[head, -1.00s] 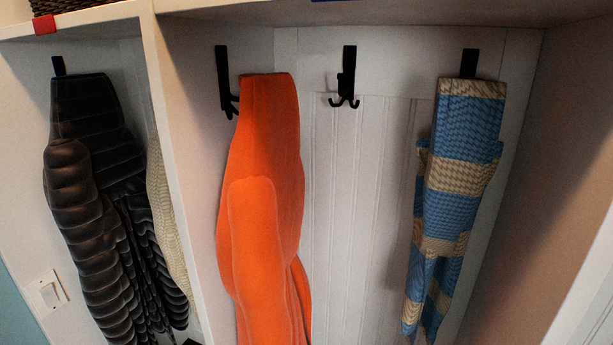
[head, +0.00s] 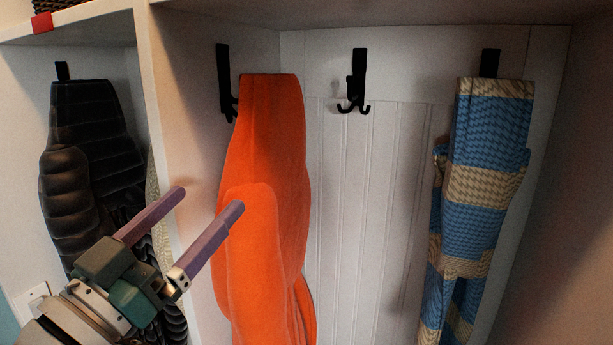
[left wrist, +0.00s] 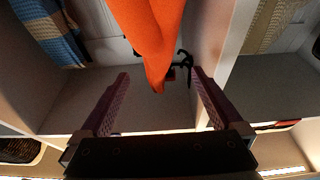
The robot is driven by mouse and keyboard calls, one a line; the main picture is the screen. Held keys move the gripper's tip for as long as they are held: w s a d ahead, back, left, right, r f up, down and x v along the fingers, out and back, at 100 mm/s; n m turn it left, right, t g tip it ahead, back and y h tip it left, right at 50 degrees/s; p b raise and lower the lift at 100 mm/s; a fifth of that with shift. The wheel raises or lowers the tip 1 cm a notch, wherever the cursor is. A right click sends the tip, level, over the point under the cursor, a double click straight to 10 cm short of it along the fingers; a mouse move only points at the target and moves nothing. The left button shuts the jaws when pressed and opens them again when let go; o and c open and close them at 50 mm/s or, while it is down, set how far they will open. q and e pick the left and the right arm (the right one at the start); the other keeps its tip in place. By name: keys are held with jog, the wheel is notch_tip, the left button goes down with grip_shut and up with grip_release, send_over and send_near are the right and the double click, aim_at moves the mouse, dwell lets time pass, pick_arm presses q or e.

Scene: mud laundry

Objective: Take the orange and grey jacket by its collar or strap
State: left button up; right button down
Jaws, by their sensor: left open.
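The jacket (head: 265,170) hangs from a black hook (head: 226,85) on the left wall of the middle cubby; only orange shows, no grey. Its narrow top is at hook height, and I cannot make out a separate collar or strap. My left gripper (head: 209,199) is open and empty, in front of the divider and the jacket's left edge, below the jacket's top. In the left wrist view, which looks upside down, the jacket (left wrist: 150,35) narrows to its top, appearing between the open fingers (left wrist: 159,74) but beyond them. My right gripper is not in view.
A vertical divider (head: 165,130) stands left of the jacket. A black quilted jacket (head: 90,150) hangs in the left cubby. An empty black hook (head: 357,80) is on the back panel. A blue and tan striped garment (head: 485,180) hangs at right. The space between is free.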

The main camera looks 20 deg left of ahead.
aim_at(237, 169)
pick_arm(q)
jog(key=b+x, duration=0.2)
jog(key=x, duration=0.7)
jog(key=shift+w+r+b, duration=0.1)
jog(key=shift+w+b, duration=0.2)
jog(key=shift+b, duration=0.05)
grip_shut()
dwell(0.5)
